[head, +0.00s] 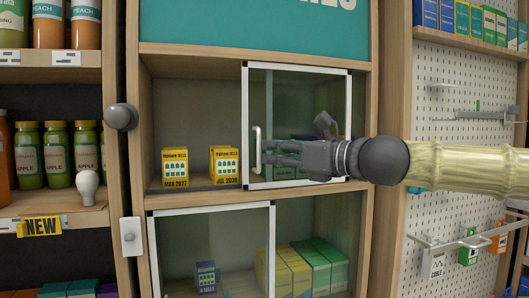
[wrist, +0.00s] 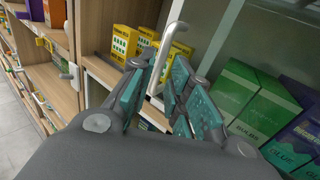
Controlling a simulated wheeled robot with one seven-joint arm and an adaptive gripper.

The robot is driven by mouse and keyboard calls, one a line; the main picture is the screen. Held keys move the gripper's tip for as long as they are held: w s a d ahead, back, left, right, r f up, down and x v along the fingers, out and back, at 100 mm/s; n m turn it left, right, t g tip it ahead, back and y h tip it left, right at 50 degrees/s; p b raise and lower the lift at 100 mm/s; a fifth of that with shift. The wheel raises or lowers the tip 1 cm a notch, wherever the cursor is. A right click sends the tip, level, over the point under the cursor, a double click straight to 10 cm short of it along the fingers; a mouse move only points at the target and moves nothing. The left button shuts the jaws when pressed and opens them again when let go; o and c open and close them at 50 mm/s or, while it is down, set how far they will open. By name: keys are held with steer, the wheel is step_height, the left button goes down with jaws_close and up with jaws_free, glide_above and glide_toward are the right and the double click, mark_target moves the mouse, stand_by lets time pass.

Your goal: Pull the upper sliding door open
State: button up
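The upper sliding door (head: 298,82) is a white-framed glass pane over the right half of the upper cabinet compartment. The left half of that compartment is uncovered. A white upright bar handle (head: 257,146) is on the door's left side; it also shows in the wrist view (wrist: 165,48). My gripper (head: 266,152) reaches in from the right with its fingertips at the handle. In the wrist view, my gripper (wrist: 164,75) has its teal-padded fingers spread, with the handle between or just beyond the tips. I cannot tell whether they touch it.
Two yellow boxes (head: 175,167) (head: 224,164) stand in the upper compartment's uncovered left half. Green and dark boxes (wrist: 248,95) stand behind the glass. The lower sliding door (head: 211,210) covers the lower left. A dark round knob (head: 121,117) is on the left post. A pegboard (head: 455,150) is at right.

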steer(key=v, duration=0.7)
stand_by(0.3)
